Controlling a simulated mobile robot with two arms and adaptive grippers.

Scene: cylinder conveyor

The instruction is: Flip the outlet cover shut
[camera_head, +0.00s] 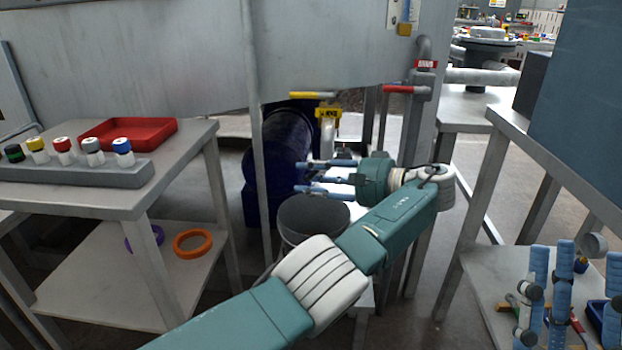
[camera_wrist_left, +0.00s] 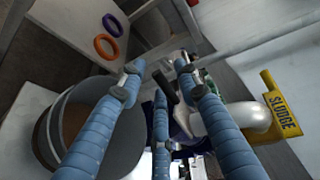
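The outlet is a pale grey pipe (camera_head: 328,137) under a yellow tag (camera_head: 327,112); in the left wrist view the pipe (camera_wrist_left: 217,118) curves beside the tag marked SLUDGE (camera_wrist_left: 275,110). A dark flap-like piece (camera_wrist_left: 165,88) shows near the pipe's mouth; I cannot tell for sure whether it is the cover. My left gripper (camera_head: 306,177) is open and empty, its fingers pointing left just below the pipe. Its fingers (camera_wrist_left: 165,85) hide part of the outlet in the wrist view. My right gripper (camera_head: 577,257) is at the lower right, fingers up, spread and empty.
A round bucket (camera_wrist_left: 48,135) stands below the left gripper. A bench (camera_head: 185,140) at left holds a red tray (camera_head: 128,132) and several capped vials; orange (camera_head: 192,243) and purple rings lie on its shelf. A thin post (camera_head: 262,190) and red-handled valve (camera_head: 398,89) flank the outlet.

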